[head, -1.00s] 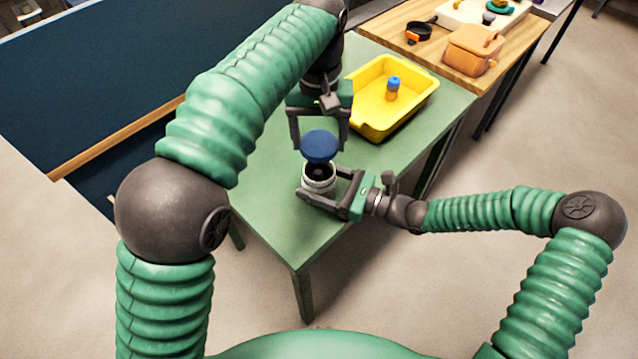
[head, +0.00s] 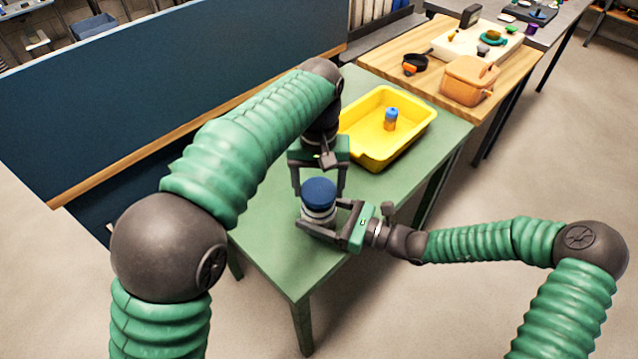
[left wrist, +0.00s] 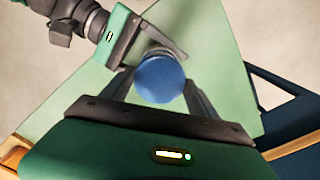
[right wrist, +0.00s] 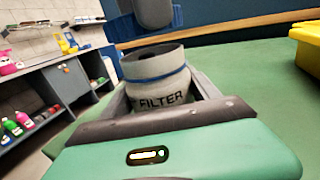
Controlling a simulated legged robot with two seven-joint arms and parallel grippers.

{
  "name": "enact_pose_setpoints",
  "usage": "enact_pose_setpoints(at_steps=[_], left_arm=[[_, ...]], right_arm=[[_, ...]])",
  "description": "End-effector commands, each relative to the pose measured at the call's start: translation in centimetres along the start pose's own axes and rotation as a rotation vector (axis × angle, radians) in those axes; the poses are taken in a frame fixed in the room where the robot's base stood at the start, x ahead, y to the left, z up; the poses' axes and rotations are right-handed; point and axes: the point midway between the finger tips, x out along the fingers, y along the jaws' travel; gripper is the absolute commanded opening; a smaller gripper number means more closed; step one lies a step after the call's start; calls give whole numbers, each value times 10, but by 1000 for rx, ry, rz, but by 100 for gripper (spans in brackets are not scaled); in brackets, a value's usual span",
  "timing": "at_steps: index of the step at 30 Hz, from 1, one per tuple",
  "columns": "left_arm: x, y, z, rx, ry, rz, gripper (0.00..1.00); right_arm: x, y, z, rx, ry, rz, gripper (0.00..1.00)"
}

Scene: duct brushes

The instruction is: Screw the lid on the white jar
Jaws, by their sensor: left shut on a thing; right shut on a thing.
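A round dark blue lid (head: 318,191) is between the fingers of my left gripper (head: 319,191), which is shut on it and points down. It also shows in the left wrist view (left wrist: 160,79). In the head view the lid covers the mouth of the white jar (head: 317,214). The jar stands upright on the green table, with my right gripper (head: 322,221) shut around its sides. In the right wrist view the jar (right wrist: 160,85) shows a blue band and the word FILTER.
A yellow tray (head: 431,115) with an orange, blue-topped bottle (head: 390,119) stands farther back on the green table (head: 275,250). A dark blue panel (head: 150,100) borders the left.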

Motion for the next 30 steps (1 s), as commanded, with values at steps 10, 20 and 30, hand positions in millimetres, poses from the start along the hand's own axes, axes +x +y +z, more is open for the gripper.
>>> enact_pose_setpoints(at_steps=[10,20,30], left_arm=[[18,0,0,0,-1,0,31],[18,0,0,0,0,0,31],[21,0,0,-1,0,0,31]], right_arm=[[0,0,0,0,-1,0,0],[0,0,0,0,-1,0,0],[0,0,0,0,-1,0,0]])
